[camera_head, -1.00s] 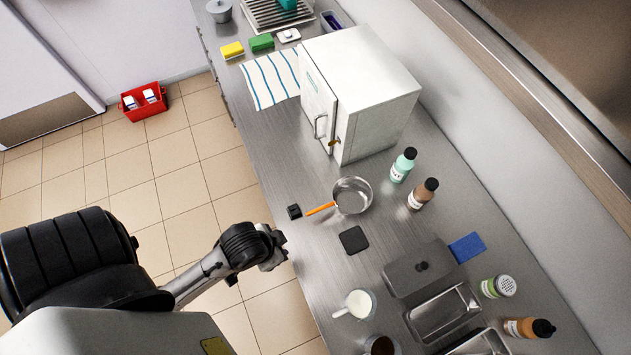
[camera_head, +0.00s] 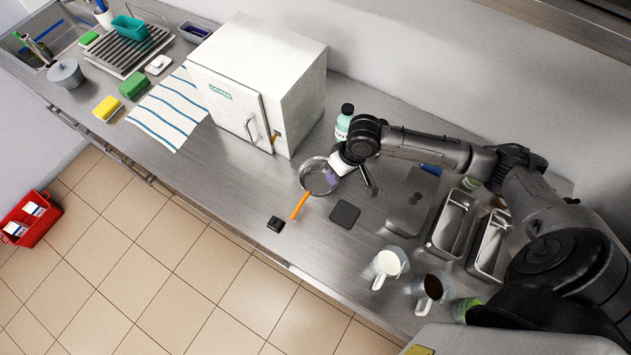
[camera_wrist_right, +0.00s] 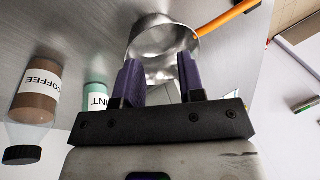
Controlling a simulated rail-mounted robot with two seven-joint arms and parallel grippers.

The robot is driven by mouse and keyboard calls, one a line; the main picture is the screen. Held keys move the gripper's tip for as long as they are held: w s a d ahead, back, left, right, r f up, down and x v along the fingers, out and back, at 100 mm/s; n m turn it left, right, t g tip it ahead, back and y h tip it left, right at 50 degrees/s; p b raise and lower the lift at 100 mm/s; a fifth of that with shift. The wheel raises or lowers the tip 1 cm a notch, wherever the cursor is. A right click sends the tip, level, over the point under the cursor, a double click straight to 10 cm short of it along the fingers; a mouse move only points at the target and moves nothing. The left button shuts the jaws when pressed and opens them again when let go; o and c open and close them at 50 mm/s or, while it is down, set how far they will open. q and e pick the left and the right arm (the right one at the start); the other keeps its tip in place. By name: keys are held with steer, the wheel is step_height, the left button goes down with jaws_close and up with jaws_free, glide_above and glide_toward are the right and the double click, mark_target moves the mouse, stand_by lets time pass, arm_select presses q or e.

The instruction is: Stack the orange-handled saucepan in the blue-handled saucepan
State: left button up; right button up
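The orange-handled saucepan (camera_head: 312,186) stands on the steel counter in front of the white freezer, its orange handle pointing toward the front edge. It also shows in the right wrist view (camera_wrist_right: 165,35), just beyond the fingers. My right gripper (camera_head: 333,175) is at the pan's right side, with purple fingertips at its rim. In the right wrist view the two fingers (camera_wrist_right: 160,80) are apart, with part of the pan showing between them; I cannot tell whether they touch it. No blue-handled saucepan shows. My left gripper is out of view.
The freezer (camera_head: 265,75) is shut. A mint bottle (camera_head: 344,122) stands behind my right gripper; a coffee bottle (camera_wrist_right: 38,92) shows in the wrist view. Counter left of the pan is clear.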

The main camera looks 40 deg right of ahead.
steer(key=w+d+r+m, duration=0.3)
steer(key=w+d, duration=0.1)
steer(key=d, duration=0.3)
steer(key=b+x, duration=0.1)
steer(key=x, duration=0.7)
steer(key=shift+s, duration=0.1)
steer(key=shift+s+x, duration=0.2)
steer(key=shift+x, duration=1.15)
steer(key=shift+s+x, duration=0.25)
steer(key=shift+x, duration=1.15)
steer(key=shift+c, duration=0.2)
jaws_close()
